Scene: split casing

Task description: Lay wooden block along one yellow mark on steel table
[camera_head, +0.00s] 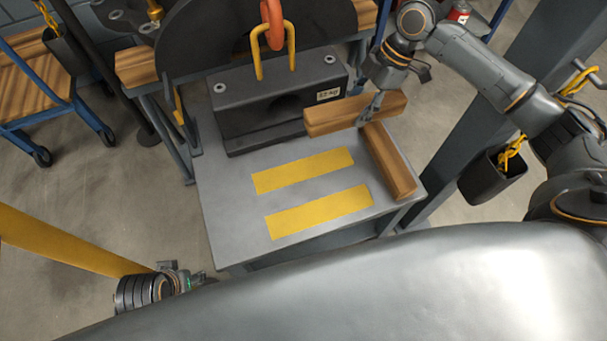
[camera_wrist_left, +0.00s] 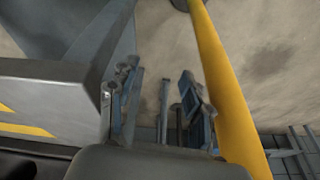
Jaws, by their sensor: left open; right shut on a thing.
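Two yellow marks lie side by side on the steel table (camera_head: 225,215): the far mark (camera_head: 303,170) and the near mark (camera_head: 319,212). Both are bare. One wooden block (camera_head: 330,117) is held in my right gripper (camera_head: 370,112), at the table's right side by the casing. A second wooden block (camera_head: 392,165) lies to the right of the marks, pointing toward the near right corner. The held block overlaps its far end in the picture. My left gripper (camera_wrist_left: 160,105) is open and empty, away from the blocks, beyond the table's left edge. In the head view it is low at the left.
A dark casing part (camera_head: 255,100) with a yellow handle and a weight label stands at the table's back, with an orange hook (camera_head: 272,22) above it. A yellow post (camera_head: 70,245) runs near my left arm. A dark bin (camera_head: 495,178) hangs at the right.

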